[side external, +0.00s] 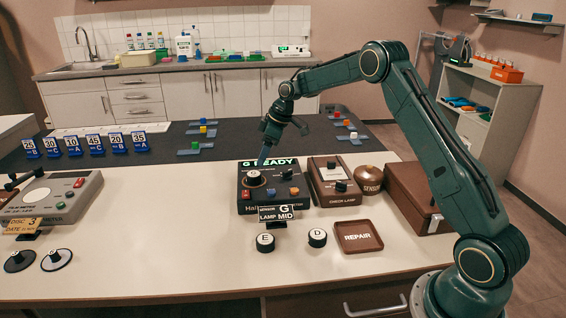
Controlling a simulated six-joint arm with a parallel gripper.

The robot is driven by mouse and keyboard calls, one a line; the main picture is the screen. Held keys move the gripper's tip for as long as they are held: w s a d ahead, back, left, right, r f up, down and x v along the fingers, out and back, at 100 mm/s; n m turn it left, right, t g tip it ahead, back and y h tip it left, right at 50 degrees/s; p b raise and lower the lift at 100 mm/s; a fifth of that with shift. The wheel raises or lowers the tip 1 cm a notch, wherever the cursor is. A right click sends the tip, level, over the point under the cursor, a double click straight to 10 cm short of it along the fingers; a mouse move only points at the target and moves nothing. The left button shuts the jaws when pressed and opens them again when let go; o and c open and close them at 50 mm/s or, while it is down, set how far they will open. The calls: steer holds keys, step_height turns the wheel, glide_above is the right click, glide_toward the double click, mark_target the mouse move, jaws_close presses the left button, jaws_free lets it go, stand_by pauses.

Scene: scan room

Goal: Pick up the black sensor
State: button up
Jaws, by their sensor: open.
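Several small black round pieces with white tops could be the black sensor; I cannot tell which one is meant. One (253,177) sits in a ring on the black Hall unit (285,205), whose display reads "G READY". One marked E (265,242) and one marked D (317,238) stand on the bench in front of the unit. A sign (276,213) on its front reads "SENSOR G, LAMP MID". My gripper (263,160) points down just above and behind the ringed piece. It is open, and I see nothing held. Its fingertips are small and partly hard to make out.
A brown check lamp box (335,185), a brown dome (370,180) and a brown case (415,197) stand to the right. A brown repair tray (358,237) lies in front. A grey meter (50,195) is at left. Bench between is clear.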

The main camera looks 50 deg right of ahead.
mark_target(254, 174)
steer(key=shift+x, duration=1.6)
steer(key=shift+f, duration=0.1)
steer(key=shift+x, duration=2.55)
steer(key=shift+w, duration=0.15)
steer(key=shift+c, duration=0.2)
steer(key=c, duration=1.1)
steer(key=shift+r, duration=0.2)
steer(key=shift+c, duration=0.2)
step_height(254, 174, up, 20)
steer(key=shift+f, duration=0.1)
